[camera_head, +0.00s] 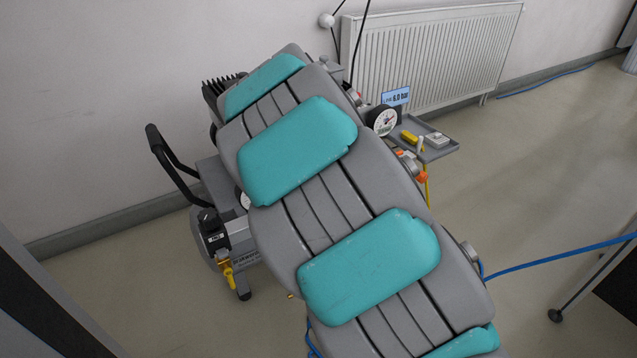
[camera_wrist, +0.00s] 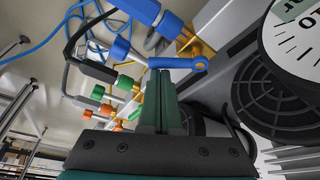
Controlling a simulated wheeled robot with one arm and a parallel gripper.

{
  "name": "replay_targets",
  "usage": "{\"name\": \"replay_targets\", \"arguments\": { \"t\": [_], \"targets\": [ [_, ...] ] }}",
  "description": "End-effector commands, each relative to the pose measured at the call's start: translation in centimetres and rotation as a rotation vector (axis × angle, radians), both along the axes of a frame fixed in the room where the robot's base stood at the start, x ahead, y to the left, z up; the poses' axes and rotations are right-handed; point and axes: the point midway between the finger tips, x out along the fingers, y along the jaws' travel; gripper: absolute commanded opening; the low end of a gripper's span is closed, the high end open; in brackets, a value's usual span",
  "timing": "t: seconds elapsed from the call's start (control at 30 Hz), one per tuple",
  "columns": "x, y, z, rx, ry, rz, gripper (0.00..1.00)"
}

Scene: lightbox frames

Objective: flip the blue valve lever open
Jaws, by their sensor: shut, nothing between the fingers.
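In the wrist view, a blue lever (camera_wrist: 178,63) with a rounded, holed end lies roughly crosswise, just past the tips of my gripper (camera_wrist: 160,74). My gripper's two green fingers are pressed together with nothing between them. The tips overlap the lever's lower edge in the picture; I cannot tell whether they touch it. More blue parts (camera_wrist: 170,25) sit above it, near a yellow piece. Where the lever's pivot is does not show clearly. In the head view, my arm hides the lever and my gripper.
A large gauge (camera_wrist: 298,35) and a round black grille (camera_wrist: 272,100) are close on the right in the wrist view. Green and orange fittings (camera_wrist: 126,84) and blue hoses are on the left. In the head view, a small tray (camera_head: 440,152) stands beside a gauge (camera_head: 382,120).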

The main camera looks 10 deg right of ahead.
Motion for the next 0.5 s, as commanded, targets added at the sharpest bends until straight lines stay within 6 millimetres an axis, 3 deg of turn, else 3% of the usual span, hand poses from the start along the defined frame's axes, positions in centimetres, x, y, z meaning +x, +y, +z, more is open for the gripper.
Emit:
{"name": "replay_targets", "arguments": {
  "t": [0.5],
  "targets": [
    [-1.2, 1.3, 0.1, 0.000, -0.005, -0.410, 0.00]
  ]
}}
